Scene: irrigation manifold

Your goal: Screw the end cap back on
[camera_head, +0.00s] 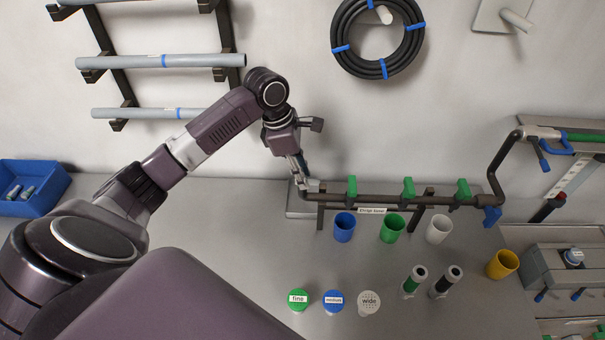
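A dark manifold pipe (380,199) runs left to right above the bench, with several green valves along it. My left gripper (303,184) points down at the pipe's left end, touching it or very close to it. The fingers are small and overlap the pipe end, so I cannot tell whether they are open or shut. I cannot make out an end cap there; the fingers may hide it. A blue fitting (492,216) sits under the pipe's right end. My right gripper is not in view.
Blue (344,228), green (392,229), white (438,230) and yellow (502,264) cups stand on the grey bench (240,215). Labelled discs (333,300) and two dark cylinders (413,281) are in front. A blue bin (40,200) stands at left. The bench's left-middle is clear.

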